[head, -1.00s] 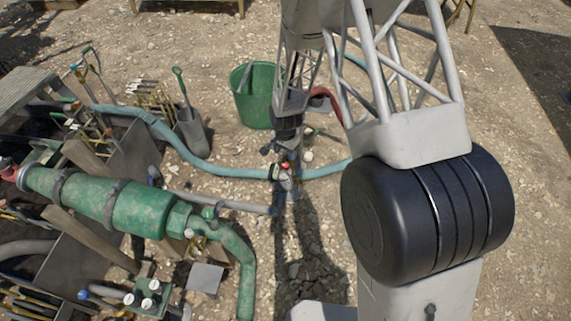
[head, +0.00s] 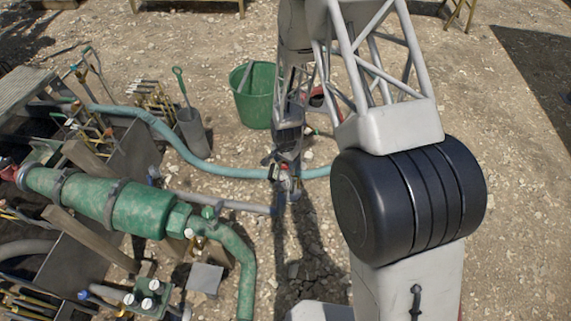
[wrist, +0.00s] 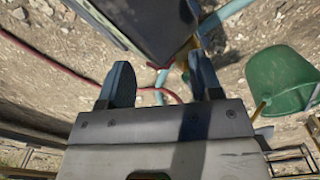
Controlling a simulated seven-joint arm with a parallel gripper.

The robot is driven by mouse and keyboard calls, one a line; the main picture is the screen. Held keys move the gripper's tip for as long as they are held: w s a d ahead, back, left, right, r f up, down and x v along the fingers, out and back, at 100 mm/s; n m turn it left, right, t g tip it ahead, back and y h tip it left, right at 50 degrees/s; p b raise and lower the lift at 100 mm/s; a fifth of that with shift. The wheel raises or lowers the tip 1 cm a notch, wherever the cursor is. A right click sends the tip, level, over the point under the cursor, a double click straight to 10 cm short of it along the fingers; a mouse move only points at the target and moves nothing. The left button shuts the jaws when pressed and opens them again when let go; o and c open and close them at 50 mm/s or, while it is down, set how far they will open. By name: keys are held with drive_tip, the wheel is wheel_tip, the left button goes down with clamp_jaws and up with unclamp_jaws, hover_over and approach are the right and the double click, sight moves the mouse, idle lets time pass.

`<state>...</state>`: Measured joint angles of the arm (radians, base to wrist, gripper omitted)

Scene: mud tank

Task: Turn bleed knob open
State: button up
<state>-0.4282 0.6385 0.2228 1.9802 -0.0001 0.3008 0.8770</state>
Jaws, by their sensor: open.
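My gripper (wrist: 162,82) shows in the wrist view with its two dark blue fingers apart and nothing held between them. Whether the fingers touch the fitting cannot be told. I cannot clearly pick out the bleed knob. A small green knob (head: 209,212) stands on the green pipe assembly (head: 140,208), left of my gripper. In the wrist view a dark, blurred block covers the area beyond the fingertips.
A green bucket (head: 254,98) stands behind my gripper and shows at right in the wrist view (wrist: 280,80). A teal hose (head: 180,152) crosses the gravel. A grey container (head: 192,132) with a shovel and racks of tools stand left. The right side is open gravel.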

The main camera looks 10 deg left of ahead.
drive_tip(key=shift+f, duration=0.9)
drive_tip(key=c, duration=0.9)
